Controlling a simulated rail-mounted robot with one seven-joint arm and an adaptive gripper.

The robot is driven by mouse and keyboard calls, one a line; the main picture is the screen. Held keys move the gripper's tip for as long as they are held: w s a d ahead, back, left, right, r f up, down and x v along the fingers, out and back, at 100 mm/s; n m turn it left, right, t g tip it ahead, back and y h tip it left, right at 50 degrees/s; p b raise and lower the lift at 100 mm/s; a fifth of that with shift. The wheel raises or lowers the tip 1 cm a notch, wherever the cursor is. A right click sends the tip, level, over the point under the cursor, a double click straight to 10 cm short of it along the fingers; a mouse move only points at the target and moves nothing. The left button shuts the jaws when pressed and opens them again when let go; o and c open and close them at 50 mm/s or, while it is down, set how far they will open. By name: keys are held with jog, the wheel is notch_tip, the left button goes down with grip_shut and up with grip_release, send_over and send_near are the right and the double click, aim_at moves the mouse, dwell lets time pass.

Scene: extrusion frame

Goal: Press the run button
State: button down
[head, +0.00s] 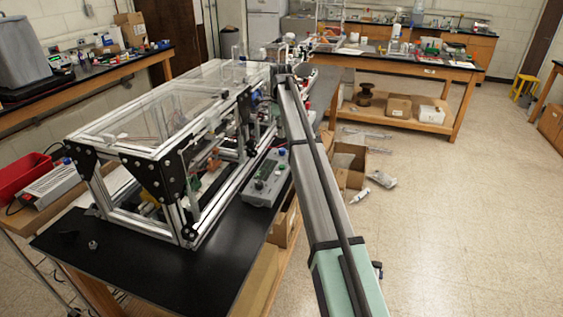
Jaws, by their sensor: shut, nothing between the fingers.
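A grey control box (267,179) sits on the black bench top, along the right side of the extrusion frame. Its sloped face carries a dark green panel and small knobs or buttons. A small blue-topped button (282,152) shows near its far end. I cannot tell which button is the run button. The aluminium extrusion frame (208,205) with clear panels and black corner plates stands just left of the box. I cannot make out my gripper in the head view, so its place relative to the box does not show.
The black bench top (190,268) is mostly bare in front of the frame. A red bin (24,172) and a grey power unit (58,186) are at left. Open cardboard boxes (350,160) lie on the floor beyond the bench. The floor at right is clear.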

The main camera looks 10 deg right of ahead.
aim_at(281, 171)
jog(key=shift+f, duration=0.1)
notch_tip(281, 171, down, 14)
jog(key=p, duration=0.5)
jog(key=shift+r, duration=0.25)
jog(key=shift+f, duration=0.15)
jog(key=shift+f+b, duration=0.35)
jog(key=shift+f, duration=0.35)
jog(key=shift+s+f, duration=0.15)
jog(key=shift+f, duration=0.15)
jog(key=shift+s, duration=0.1)
notch_tip(281, 171, up, 15)
jog(key=b, duration=0.2)
jog(key=shift+w, duration=0.25)
